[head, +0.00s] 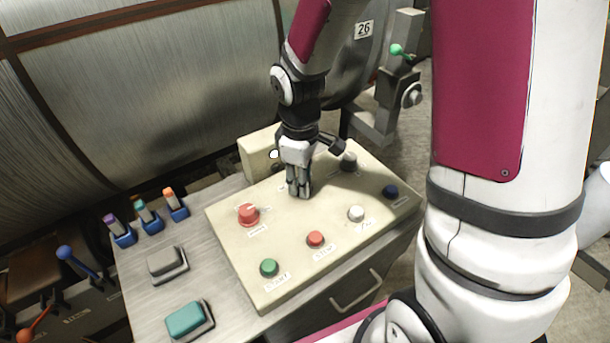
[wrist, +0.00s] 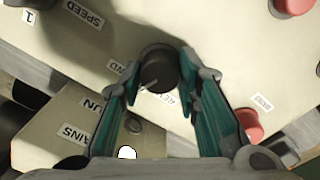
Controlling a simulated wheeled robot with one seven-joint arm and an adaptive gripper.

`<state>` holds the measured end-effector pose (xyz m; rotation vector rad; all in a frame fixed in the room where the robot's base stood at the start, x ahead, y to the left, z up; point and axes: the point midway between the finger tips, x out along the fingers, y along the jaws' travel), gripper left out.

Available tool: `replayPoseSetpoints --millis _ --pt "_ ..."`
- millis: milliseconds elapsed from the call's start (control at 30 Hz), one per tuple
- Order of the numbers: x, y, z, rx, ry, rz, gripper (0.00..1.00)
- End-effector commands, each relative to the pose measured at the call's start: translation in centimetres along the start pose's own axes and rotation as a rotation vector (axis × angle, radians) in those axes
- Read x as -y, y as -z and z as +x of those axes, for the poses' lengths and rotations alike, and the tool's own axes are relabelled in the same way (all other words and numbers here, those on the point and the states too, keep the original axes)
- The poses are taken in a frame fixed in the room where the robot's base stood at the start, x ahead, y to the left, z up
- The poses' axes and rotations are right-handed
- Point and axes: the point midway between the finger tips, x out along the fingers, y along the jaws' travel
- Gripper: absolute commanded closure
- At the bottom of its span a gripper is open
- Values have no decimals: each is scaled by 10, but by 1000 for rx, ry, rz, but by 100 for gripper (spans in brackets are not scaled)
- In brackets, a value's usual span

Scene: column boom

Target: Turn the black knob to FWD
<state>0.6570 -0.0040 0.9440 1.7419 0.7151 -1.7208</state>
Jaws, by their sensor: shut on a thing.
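The black knob (wrist: 158,65) sits on the cream panel (head: 225,235). In the wrist view it lies between my gripper's two teal-padded fingers (wrist: 160,88), which are shut on its sides. A pale pointer line shows on the knob's lower left edge in that view. Small labels lie around the knob, partly covered by the fingers, and I cannot read FWD for certain. In the head view my gripper (head: 299,193) points down at the panel's middle, and it hides the knob there.
A cream box (head: 258,150) stands behind.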

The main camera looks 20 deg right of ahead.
Motion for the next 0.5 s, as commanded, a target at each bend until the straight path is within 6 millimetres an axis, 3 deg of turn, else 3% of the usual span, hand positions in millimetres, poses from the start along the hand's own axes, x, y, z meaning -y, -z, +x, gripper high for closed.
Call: replayPoseSetpoints --millis 167,500 --pt "1 7 -2 -10 -5 72 98" --pt "0 6 -2 4 -3 399 98"
